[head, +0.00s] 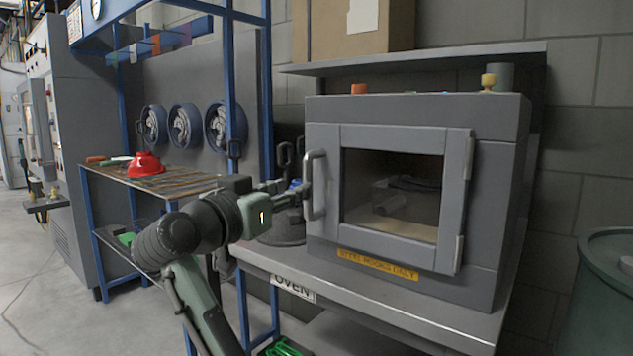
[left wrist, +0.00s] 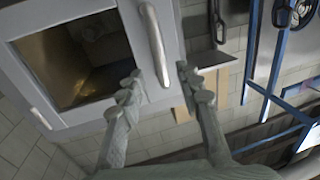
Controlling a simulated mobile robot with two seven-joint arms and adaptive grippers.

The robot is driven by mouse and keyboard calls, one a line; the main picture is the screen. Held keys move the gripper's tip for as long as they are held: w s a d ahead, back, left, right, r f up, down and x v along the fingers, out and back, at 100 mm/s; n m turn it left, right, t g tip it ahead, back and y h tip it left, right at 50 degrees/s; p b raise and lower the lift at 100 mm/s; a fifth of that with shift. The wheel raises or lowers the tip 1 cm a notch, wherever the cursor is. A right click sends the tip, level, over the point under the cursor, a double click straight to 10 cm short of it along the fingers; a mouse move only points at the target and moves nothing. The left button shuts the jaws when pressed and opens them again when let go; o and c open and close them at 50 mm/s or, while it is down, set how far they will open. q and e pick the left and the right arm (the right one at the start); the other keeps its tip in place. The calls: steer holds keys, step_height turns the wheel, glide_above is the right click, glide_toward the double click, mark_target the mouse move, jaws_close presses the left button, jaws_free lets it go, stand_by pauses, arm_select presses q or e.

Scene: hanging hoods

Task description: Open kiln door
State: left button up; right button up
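The grey kiln (head: 480,125) stands on a bench, and its windowed door (head: 405,138) looks shut. The door's upright metal handle (head: 315,187) is at the door's left edge; it also shows in the left wrist view (left wrist: 153,38). My left gripper (head: 298,188) is at the handle, coming from the left. In the left wrist view its fingers (left wrist: 159,72) are apart, with the handle's near end between the fingertips in the picture. I cannot tell whether they touch it. My right gripper is not in view.
The bench (head: 400,305) has a front edge below the kiln. A green drum (head: 605,290) is at the right. Open floor (head: 45,290) lies at the far left.

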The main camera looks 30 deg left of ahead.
mark_target(308, 210)
arm_select(q)
steer(key=w, duration=0.2)
steer(key=w+p, duration=0.1)
steer(key=w, duration=0.2)
steer(key=w+a+p, duration=0.1)
steer(key=w, duration=0.1)
steer(key=shift+w, duration=0.2)
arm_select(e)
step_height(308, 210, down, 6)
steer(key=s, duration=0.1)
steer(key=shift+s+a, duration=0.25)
arm_select(q)
jaws_close()
